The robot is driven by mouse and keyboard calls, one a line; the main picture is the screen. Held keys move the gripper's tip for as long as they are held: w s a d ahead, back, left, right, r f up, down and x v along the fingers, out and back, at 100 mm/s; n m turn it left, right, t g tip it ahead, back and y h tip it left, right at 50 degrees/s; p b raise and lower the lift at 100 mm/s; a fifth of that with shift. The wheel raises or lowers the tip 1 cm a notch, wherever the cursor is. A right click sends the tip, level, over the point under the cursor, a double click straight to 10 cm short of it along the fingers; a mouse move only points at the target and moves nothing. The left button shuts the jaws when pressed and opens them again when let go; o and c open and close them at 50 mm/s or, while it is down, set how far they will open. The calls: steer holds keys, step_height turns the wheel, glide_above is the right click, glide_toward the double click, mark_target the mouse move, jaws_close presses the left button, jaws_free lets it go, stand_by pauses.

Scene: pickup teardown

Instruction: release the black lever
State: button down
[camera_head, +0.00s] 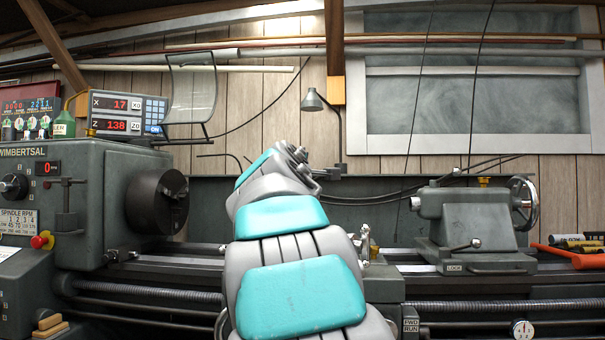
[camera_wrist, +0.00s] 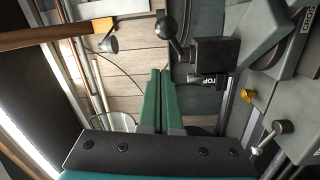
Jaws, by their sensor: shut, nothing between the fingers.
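In the wrist view a black lever (camera_wrist: 173,38) with a round ball knob sticks out from a dark square block on the machine. My gripper (camera_wrist: 160,72) shows as two green fingers lying close together, with nothing between them. The fingertips appear just below and to the left of the lever in that picture; I see no clear contact and cannot judge the depth gap. In the head view my own arm covers the middle of the lathe and hides the fingers, and I cannot make out the lever surely there.
The chuck (camera_head: 158,201) stands left of my arm and the tailstock (camera_head: 474,222) right. A lamp (camera_head: 312,102) hangs behind. The wrist view shows a brass knob (camera_wrist: 247,96) and a dark-knobbed silver handle (camera_wrist: 281,128) at right. An orange-handled tool (camera_head: 572,257) lies far right.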

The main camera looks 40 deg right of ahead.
steer(key=s, duration=0.7)
steer(key=shift+s+d+f+b, duration=0.25)
steer(key=shift+d+b, duration=0.05)
steer(key=shift+d, duration=0.1)
